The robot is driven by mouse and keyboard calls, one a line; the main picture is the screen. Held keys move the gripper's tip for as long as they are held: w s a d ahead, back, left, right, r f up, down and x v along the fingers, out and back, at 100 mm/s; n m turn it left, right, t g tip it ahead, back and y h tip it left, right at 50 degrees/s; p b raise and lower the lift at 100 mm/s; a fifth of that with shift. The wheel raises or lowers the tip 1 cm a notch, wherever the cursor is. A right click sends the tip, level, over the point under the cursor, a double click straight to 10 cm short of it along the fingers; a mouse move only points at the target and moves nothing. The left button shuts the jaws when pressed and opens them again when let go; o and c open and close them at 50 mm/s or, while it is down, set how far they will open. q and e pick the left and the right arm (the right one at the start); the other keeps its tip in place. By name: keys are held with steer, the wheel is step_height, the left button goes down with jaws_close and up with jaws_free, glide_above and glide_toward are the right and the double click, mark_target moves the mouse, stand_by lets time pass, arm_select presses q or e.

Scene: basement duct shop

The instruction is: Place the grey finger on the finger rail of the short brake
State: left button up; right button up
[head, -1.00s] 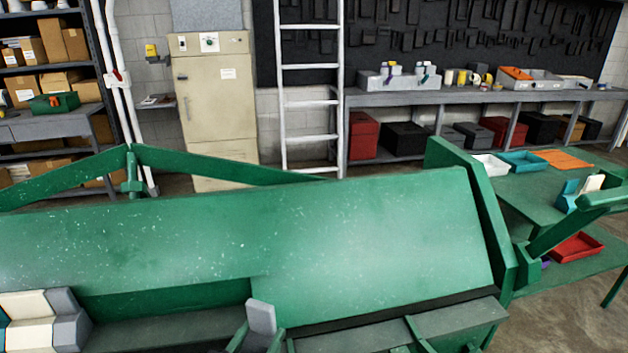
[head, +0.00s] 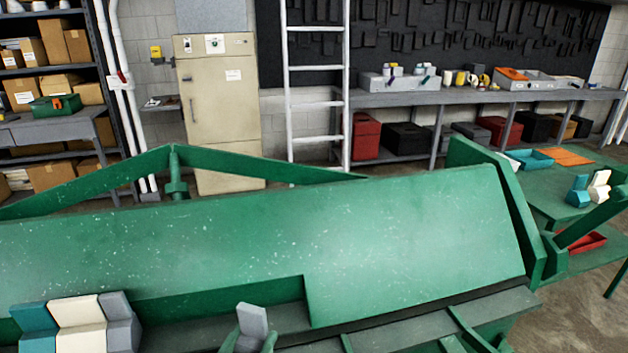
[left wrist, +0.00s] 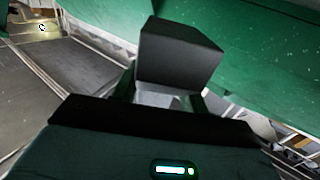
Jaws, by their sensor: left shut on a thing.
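The grey finger (head: 253,320) is a small grey block held up in front of the green short brake (head: 400,245). My left gripper (head: 250,343), at the bottom of the head view, is shut on its lower part. In the left wrist view the grey finger (left wrist: 178,55) looks dark and stands up between the gripper's fingers, below the green brake face. A teal finger (head: 34,322), a white finger (head: 78,312) and another grey finger (head: 122,315) sit side by side at the brake's lower left. The held finger is right of this row, with a gap. My right gripper is not in view.
A green table (head: 550,200) at the right bears a teal finger (head: 577,191), a white finger (head: 600,184), a teal tray (head: 528,160) and an orange cloth (head: 568,157). A red tray (head: 588,243) lies lower. The brake's raised end plate (head: 500,205) stands between.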

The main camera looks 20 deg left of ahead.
arm_select(q)
steer(key=shift+r, duration=0.1)
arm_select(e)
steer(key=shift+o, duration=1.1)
arm_select(q)
steer(key=shift+w+a+r, duration=0.15)
steer(key=shift+w, duration=0.1)
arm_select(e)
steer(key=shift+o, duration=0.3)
arm_select(q)
steer(key=w+a+r+n+g+y, duration=0.2)
steer(key=w+a+r+n+y, duration=0.4)
steer(key=w+a+r+y, duration=0.2)
step_height(320, 180, up, 4)
steer(key=shift+w+f+g+y, duration=0.1)
steer(key=shift+w+g+y, duration=0.3)
steer(key=shift+w+y, duration=0.55)
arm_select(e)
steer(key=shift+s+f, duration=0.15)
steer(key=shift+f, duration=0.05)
arm_select(q)
steer(key=shift+w, duration=0.1)
